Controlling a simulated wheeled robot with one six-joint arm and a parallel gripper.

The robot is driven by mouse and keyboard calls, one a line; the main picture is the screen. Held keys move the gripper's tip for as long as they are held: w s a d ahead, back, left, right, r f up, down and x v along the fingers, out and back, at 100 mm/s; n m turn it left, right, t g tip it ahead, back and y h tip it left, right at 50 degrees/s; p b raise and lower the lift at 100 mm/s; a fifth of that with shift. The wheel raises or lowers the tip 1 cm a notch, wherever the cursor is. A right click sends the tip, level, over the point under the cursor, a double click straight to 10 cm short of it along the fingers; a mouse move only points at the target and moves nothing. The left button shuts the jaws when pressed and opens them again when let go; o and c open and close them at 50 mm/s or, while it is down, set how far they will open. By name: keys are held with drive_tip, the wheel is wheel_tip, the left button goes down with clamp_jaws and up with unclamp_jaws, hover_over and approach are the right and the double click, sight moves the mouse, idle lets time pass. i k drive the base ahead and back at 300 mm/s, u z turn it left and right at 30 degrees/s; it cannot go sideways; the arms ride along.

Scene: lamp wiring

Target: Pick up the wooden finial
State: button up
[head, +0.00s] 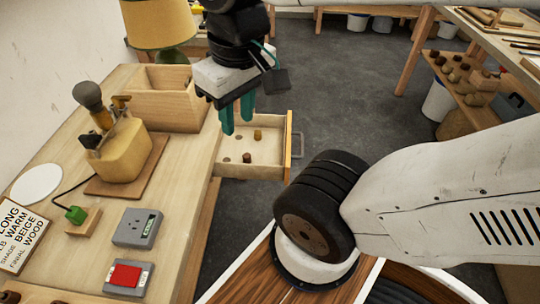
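A small brown knob (247,157), which looks like the wooden finial, stands in the pulled-out drawer (269,171), near its front. A golden-brown piece (258,134) stands behind it, and grey round pieces (226,159) lie to the left. My gripper (239,127) hangs over the left part of the drawer with its two teal fingers pointing down. The fingers are apart with nothing between them. The brown knob is below and slightly right of the fingertips, not touching them.
Shelves with small parts (462,75) stand right.

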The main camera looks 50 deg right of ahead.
sight(246, 156)
drive_tip(key=u, duration=1.3)
drive_tip(key=k, duration=1.1)
drive_tip(key=z, duration=1.6)
drive_tip(key=i, duration=0.5)
drive_tip(key=u, duration=0.4)
